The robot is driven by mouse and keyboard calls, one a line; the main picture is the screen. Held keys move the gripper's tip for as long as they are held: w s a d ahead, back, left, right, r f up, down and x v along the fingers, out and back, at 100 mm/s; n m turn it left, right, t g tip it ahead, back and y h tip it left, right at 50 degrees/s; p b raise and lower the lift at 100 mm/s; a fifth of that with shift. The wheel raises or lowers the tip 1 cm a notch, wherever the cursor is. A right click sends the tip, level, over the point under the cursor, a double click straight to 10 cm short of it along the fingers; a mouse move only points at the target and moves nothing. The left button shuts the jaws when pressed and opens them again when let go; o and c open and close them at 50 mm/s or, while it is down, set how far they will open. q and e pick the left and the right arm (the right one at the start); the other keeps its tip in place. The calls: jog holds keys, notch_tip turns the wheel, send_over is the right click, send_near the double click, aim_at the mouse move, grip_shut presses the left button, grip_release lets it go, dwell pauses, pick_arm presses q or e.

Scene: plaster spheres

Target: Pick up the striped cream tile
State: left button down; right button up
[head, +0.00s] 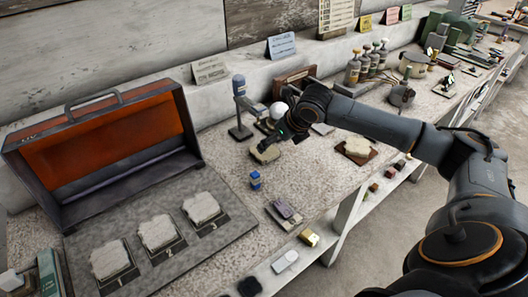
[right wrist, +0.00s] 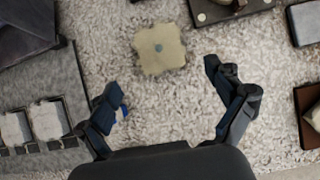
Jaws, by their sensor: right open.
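A cream tile with ragged edges (head: 264,153) lies on the speckled bench just below my right gripper (head: 290,128). In the right wrist view this tile (right wrist: 160,62) lies ahead of the open, empty fingers (right wrist: 166,98), apart from them, with a small blue-grey spot at its middle. Another cream tile (head: 357,146) sits on a brown board to the right. Three pale tiles, the left (head: 110,260), middle (head: 158,232) and right (head: 202,208), lie on numbered dark pads on a grey board. I cannot make out stripes on any tile. My left gripper is not in view.
An open orange-lined case (head: 105,145) stands at the left. A blue-topped stand (head: 240,108) is close behind the near tile.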

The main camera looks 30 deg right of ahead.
aim_at(266, 152)
jog(key=x, duration=0.2)
jog(key=shift+w+f, duration=0.15)
jog(key=shift+w, duration=0.1)
jog(key=shift+w+f, duration=0.15)
jog(key=shift+f, duration=0.05)
jog(key=x, duration=0.4)
jog(key=shift+f+p, duration=0.15)
jog(key=shift+p, duration=0.2)
jog(key=shift+w+f, duration=0.25)
jog(key=shift+c, duration=0.4)
jog(key=c, duration=0.7)
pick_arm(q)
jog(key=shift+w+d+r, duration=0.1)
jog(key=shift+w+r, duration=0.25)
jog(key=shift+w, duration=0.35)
pick_arm(e)
jog(key=c, duration=0.7)
jog(key=shift+o, duration=0.3)
jog(key=shift+r, duration=0.1)
